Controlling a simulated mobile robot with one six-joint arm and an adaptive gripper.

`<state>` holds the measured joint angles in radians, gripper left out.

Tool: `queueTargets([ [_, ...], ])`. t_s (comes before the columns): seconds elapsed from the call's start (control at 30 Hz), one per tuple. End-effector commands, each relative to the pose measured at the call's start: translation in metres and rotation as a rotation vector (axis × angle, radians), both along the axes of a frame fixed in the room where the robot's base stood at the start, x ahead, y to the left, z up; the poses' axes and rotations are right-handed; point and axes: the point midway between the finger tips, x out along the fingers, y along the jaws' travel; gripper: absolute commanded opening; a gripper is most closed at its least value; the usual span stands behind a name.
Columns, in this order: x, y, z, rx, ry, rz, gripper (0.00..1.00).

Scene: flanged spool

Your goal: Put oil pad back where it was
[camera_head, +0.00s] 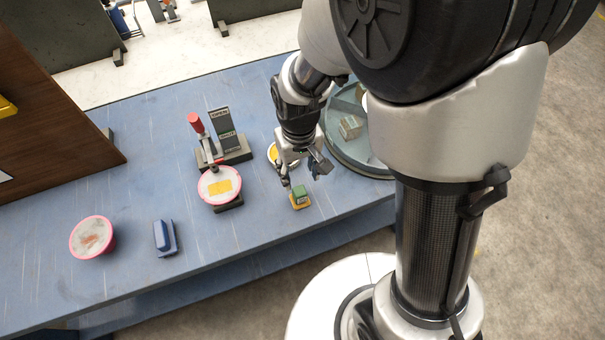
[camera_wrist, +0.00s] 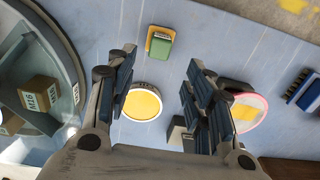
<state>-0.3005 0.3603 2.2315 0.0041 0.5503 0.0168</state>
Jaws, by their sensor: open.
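My gripper (camera_head: 304,174) is open and empty above the blue bench. In the wrist view, its two fingers (camera_wrist: 149,74) stand wide apart. A green block on a yellow base (camera_head: 300,197) sits on the bench just in front of the gripper; in the wrist view it (camera_wrist: 160,44) lies beyond the fingertips. A round yellow pad in a pale rim (camera_wrist: 141,104) shows between the fingers; in the head view this pad (camera_head: 272,154) is partly hidden by the gripper. Neither is held. I cannot tell by label which is the oil pad.
A round glass-like tray (camera_head: 341,157) with labelled boxes stands right of the gripper. The bench's front left is mostly clear.

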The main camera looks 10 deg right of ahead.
Motion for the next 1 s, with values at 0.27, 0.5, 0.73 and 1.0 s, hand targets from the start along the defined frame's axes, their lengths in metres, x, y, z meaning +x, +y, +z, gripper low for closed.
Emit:
queueTargets([
  [0.27, 0.000, -0.004, 0.017, 0.005, -0.017, -0.011, 0.48],
  [0.5, -0.021, -0.042, 0.105, 0.034, -0.141, -0.095, 0.48],
  [0.73, -0.075, -0.083, 0.177, 0.052, -0.283, -0.195, 0.48],
  [1.0, -0.127, -0.106, 0.206, 0.054, -0.390, -0.268, 0.48],
])
